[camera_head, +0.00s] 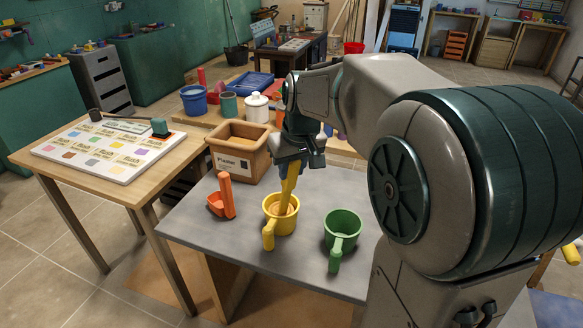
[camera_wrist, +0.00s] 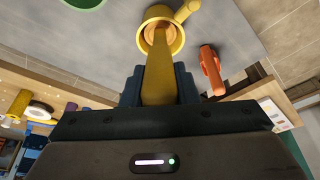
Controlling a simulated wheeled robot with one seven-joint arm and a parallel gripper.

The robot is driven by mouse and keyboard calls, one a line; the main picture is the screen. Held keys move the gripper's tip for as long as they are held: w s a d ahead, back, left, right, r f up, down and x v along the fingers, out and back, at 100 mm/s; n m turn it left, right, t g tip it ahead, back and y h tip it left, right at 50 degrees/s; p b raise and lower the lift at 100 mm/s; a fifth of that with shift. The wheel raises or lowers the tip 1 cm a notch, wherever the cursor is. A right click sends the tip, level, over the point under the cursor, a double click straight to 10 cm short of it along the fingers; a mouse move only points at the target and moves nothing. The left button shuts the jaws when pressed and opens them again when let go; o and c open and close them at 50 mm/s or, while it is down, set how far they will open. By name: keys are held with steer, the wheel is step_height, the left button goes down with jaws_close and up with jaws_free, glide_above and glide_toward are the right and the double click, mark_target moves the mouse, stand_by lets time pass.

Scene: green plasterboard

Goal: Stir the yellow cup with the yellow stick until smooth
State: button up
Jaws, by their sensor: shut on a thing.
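The yellow cup (camera_head: 270,225) stands upright on the grey table, its handle toward the front edge; it also shows in the wrist view (camera_wrist: 176,42). Brownish material shows inside it. The yellow stick (camera_head: 289,187) slants down into the cup, its lower end inside. My gripper (camera_head: 290,158) is above the cup and shut on the upper part of the stick. In the wrist view the stick (camera_wrist: 158,80) runs from between my fingers (camera_wrist: 159,86) into the cup. The stick's lower tip is hidden in the cup.
A green cup (camera_head: 342,228) stands to the right on the grey table (camera_head: 300,268), an orange scoop (camera_head: 222,197) to the left. A Plaster box (camera_head: 237,150) stands behind. A side table at left holds a white colour board (camera_head: 100,150). Table space between the cups is clear.

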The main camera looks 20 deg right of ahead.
mark_target(296, 162)
steer(key=shift+p+v, duration=1.8)
steer(key=shift+v, duration=1.35)
step_height(296, 162, up, 5)
steer(key=p, duration=0.4)
